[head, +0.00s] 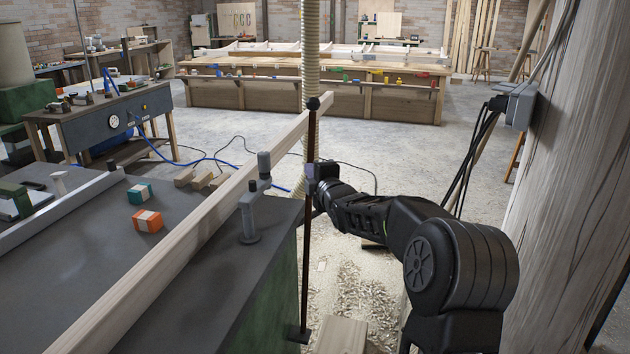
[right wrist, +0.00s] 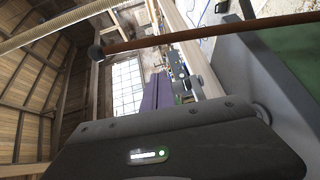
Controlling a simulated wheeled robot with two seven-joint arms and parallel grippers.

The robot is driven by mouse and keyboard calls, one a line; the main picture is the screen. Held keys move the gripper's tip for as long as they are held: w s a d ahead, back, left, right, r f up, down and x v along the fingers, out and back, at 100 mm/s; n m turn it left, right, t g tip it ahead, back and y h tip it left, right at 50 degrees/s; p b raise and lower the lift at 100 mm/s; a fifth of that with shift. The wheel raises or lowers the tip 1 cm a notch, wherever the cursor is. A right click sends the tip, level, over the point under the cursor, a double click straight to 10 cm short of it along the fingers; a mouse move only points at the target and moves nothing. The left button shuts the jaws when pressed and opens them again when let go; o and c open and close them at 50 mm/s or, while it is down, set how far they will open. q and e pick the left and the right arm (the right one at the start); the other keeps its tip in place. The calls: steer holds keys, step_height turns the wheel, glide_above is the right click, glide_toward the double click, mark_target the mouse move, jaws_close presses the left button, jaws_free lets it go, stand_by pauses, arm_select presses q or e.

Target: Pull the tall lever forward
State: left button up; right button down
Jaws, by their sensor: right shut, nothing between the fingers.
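The tall lever is a thin brown upright rod (head: 306,240) with a dark round knob on top and a dark foot near the floor. It stands beside the end of the grey bench in the head view. In the right wrist view the lever (right wrist: 200,36) crosses the upper part of the picture, its knob at the left end. My right gripper (head: 312,178) is shut and empty, its tips at the rod about a third of the way down from the knob. I cannot tell whether they touch it. My left gripper is not in view.
A long timber (head: 190,240) lies along the grey bench (head: 90,260), beside a grey clamp post (head: 250,220). Orange (head: 148,221) and teal (head: 139,194) blocks lie on the bench. A ribbed hose (head: 311,50) hangs behind the lever. A wooden post (head: 575,200) stands close at right.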

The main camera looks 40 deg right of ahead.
steer(key=shift+v, duration=1.65)
